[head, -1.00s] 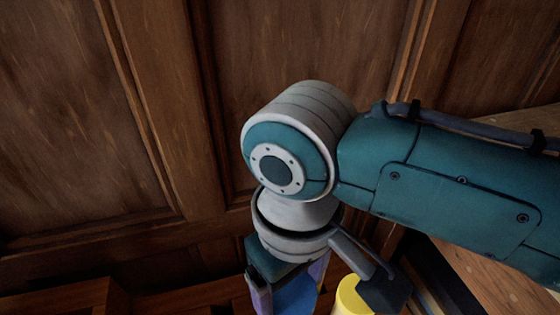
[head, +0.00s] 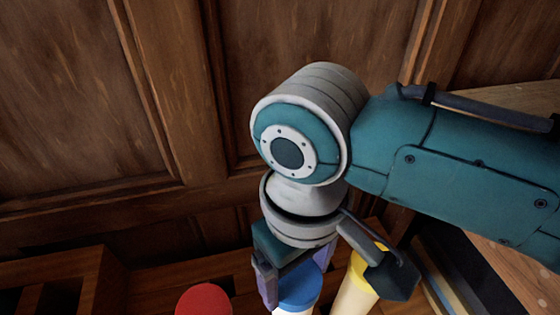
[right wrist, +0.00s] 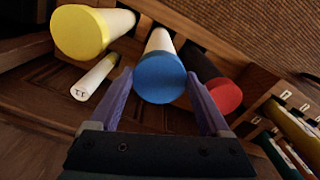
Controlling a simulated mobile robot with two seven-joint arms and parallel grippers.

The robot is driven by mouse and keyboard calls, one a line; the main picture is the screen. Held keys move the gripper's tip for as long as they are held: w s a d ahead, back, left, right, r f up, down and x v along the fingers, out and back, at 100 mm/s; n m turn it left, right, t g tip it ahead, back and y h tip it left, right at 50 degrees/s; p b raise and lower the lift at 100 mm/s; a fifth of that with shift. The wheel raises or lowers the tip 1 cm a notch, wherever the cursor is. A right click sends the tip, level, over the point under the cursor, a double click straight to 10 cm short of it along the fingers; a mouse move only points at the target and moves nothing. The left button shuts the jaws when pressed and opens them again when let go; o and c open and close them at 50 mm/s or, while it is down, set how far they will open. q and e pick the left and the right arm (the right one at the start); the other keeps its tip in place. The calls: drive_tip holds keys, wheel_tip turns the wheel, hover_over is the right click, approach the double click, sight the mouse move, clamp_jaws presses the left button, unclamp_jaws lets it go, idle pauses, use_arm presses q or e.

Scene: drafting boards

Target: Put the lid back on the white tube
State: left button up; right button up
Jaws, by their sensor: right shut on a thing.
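The white tube (right wrist: 159,42) stands in a wooden holder, with the blue lid (right wrist: 161,78) at its near end in the right wrist view. In the head view the blue lid (head: 302,288) has a bit of the white tube (head: 292,311) directly below it. My right gripper (right wrist: 160,73) has its purple fingers on either side of the blue lid and is shut on it. The lid covers the tube's mouth, so I cannot tell whether it is fully seated. My left gripper is not in view.
A cream tube with a yellow lid (head: 368,256) stands close to the right of my gripper. A red lid (head: 204,301) is to its left, on a dark tube in the wrist view. A small white roll (right wrist: 95,77) lies near the yellow lid (right wrist: 79,33). Wooden panelling is behind.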

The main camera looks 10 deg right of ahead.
drive_tip(key=shift+p, duration=0.75)
idle(1.0)
drive_tip(key=shift+f, duration=0.1)
idle(0.6)
drive_tip(key=shift+f, duration=0.1)
idle(0.4)
drive_tip(key=shift+p, duration=0.45)
drive_tip(key=o, duration=1.1)
